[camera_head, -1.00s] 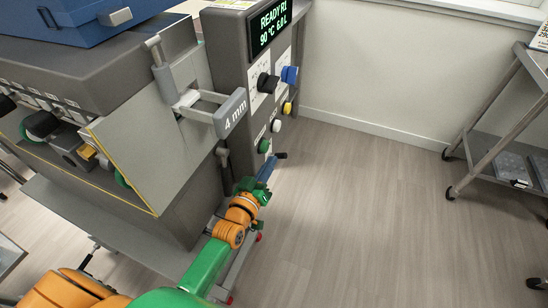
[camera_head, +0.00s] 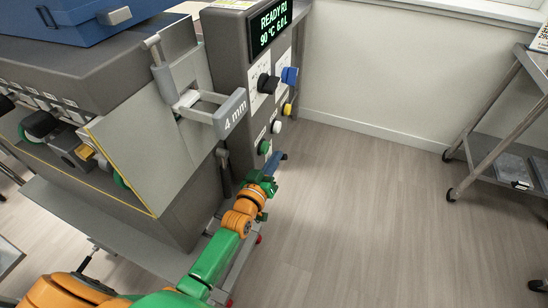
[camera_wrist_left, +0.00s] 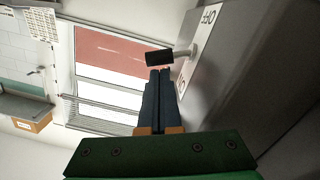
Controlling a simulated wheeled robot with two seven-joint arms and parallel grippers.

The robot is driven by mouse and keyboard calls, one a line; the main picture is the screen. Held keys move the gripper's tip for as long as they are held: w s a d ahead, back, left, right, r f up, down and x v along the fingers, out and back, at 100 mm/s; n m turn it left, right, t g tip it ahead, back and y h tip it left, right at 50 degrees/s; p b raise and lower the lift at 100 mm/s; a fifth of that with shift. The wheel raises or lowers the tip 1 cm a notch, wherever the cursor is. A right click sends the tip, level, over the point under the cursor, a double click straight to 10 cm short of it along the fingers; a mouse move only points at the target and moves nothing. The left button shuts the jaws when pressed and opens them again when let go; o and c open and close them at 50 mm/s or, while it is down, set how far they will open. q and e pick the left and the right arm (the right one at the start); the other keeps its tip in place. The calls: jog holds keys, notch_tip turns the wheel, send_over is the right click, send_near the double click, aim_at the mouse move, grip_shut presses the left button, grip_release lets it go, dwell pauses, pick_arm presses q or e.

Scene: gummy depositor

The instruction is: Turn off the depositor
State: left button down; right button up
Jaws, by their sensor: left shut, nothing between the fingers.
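The depositor (camera_head: 228,50) is a grey machine with a lit display (camera_head: 269,27) reading READY, 90 °C and 6.0 L. In the left wrist view, a black switch handle (camera_wrist_left: 158,58) stands out on a light shaft from a panel with a white label (camera_wrist_left: 207,32) that reads OFF. My left gripper (camera_head: 277,163) is low at the front of the control panel, below the green button (camera_head: 264,147). Its fingers (camera_wrist_left: 160,73) are shut and empty, with their tips right by the handle. I cannot tell whether they touch. In the head view the gripper hides most of the handle.
Above the gripper are a black knob (camera_head: 268,83), a blue knob (camera_head: 289,75), a yellow button (camera_head: 287,108) and a white button (camera_head: 276,127). A metal cart (camera_head: 495,130) stands at the right. The floor between is clear.

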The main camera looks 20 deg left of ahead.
pick_arm(q)
jog(key=shift+d+f+m, duration=0.2)
jog(key=shift+m, duration=0.5)
jog(key=m, duration=0.2)
jog(key=d+f+m, duration=0.1)
jog(key=f+m, duration=0.1)
jog(key=m, duration=0.1)
jog(key=shift+d+m+y+b, duration=0.2)
jog(key=shift+m+y+b, duration=0.1)
jog(key=shift+b, duration=0.05)
jog(key=shift+s, duration=0.1)
